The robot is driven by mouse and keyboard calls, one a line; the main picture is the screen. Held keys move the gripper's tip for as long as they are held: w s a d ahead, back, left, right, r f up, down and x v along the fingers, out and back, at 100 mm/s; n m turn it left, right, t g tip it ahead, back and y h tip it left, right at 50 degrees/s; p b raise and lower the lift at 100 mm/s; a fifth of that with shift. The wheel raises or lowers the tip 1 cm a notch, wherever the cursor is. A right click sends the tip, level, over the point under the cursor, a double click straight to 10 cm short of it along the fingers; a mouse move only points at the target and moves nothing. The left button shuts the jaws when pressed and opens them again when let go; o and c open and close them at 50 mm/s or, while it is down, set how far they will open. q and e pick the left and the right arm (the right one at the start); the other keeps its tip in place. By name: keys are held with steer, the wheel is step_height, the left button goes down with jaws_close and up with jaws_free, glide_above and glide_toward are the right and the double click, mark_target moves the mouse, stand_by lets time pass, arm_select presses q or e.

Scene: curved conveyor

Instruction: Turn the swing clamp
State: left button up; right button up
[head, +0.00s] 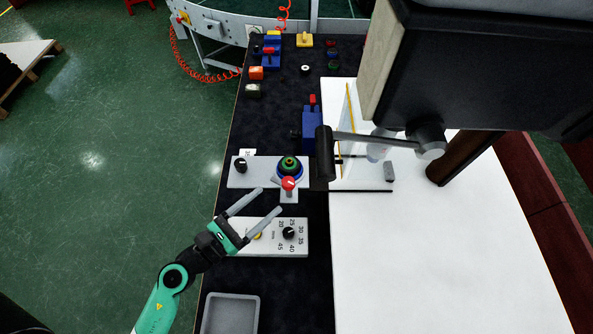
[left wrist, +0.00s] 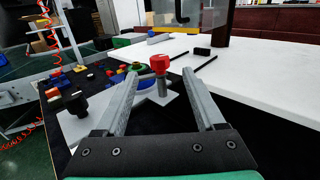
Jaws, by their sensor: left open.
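A red knob (head: 288,183) on a short metal post sits at the front of a light plate (head: 248,180), beside a round blue and green part (head: 289,168). I take this red-topped piece for the swing clamp, though I cannot be sure. My left gripper (head: 269,200) is open, its two fingers pointing up and right toward the knob. In the left wrist view, the red knob (left wrist: 160,64) stands upright between and beyond the open fingertips (left wrist: 160,76); no contact shows. My right gripper is not in view.
A dial panel (head: 270,248) lies below the left fingers, and a grey tray (head: 230,315) is nearer. A black handle (head: 325,153) on a grey rod hangs right of the plate, by a large dark box (head: 475,75). The white tabletop (head: 430,260) is mostly clear.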

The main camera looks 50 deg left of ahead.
arm_select(q)
steer(key=w+p, duration=0.2)
steer(key=w, duration=0.8)
steer(key=shift+w+a+r, duration=0.1)
steer(key=shift+w, duration=0.2)
steer(key=shift+w+p, duration=0.3)
steer(key=shift+w, duration=0.2)
jaws_close()
